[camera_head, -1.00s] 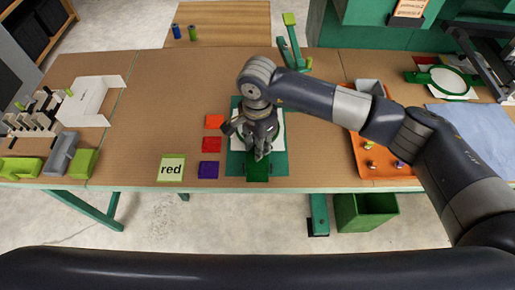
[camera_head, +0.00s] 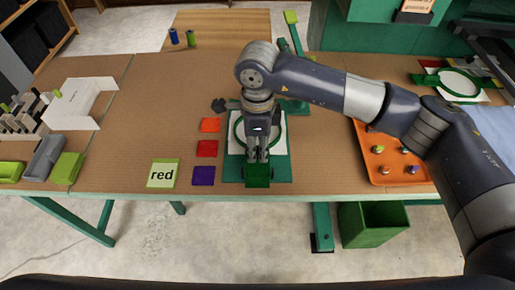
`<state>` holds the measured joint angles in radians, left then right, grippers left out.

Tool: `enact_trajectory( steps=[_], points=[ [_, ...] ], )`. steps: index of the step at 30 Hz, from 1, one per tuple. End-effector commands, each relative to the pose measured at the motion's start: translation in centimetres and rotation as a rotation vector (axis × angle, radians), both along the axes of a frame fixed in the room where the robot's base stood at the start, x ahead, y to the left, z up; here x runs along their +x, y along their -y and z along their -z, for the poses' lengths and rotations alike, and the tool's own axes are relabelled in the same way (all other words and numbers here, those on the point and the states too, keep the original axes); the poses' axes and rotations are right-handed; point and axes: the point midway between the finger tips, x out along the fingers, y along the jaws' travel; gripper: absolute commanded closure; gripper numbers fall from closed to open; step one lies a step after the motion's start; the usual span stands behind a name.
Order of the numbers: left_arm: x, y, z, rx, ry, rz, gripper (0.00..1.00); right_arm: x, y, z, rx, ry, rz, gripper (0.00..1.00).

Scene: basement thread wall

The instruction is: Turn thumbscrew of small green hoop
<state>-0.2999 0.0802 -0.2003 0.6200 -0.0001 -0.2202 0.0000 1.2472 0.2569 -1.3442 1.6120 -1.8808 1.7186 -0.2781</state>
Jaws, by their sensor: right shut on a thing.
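The small green hoop (camera_head: 238,133) lies on white cloth on a green mat (camera_head: 231,170) at the middle of the table. My right gripper (camera_head: 257,160) points down over the near part of the hoop, fingers together, just behind a dark green block (camera_head: 257,176) at the mat's near edge. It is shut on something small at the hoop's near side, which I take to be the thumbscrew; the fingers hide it. My left gripper is out of view.
A larger green hoop (camera_head: 484,83) lies at the far right. An orange tray (camera_head: 376,170) with several small spools is right of the mat. Orange (camera_head: 210,125), red (camera_head: 207,148) and purple (camera_head: 204,176) squares and a "red" card (camera_head: 164,172) lie left.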

Motion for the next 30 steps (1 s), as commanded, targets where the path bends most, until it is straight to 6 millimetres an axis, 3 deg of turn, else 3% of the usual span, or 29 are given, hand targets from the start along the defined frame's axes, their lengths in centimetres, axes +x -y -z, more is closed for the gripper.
enact_trajectory(
  steps=[15,16,18,30],
  points=[
    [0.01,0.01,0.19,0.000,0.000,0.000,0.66,0.02,0.01,-0.06,0.000,0.000,0.020,0.99],
    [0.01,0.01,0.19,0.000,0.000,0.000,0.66,0.02,0.01,-0.06,0.000,0.000,0.019,0.71],
    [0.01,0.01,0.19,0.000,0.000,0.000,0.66,0.02,0.01,-0.06,0.000,0.000,0.019,0.55],
    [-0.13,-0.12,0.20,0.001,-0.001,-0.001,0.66,0.04,-0.01,-0.42,0.001,0.001,0.019,0.55]
  ],
)
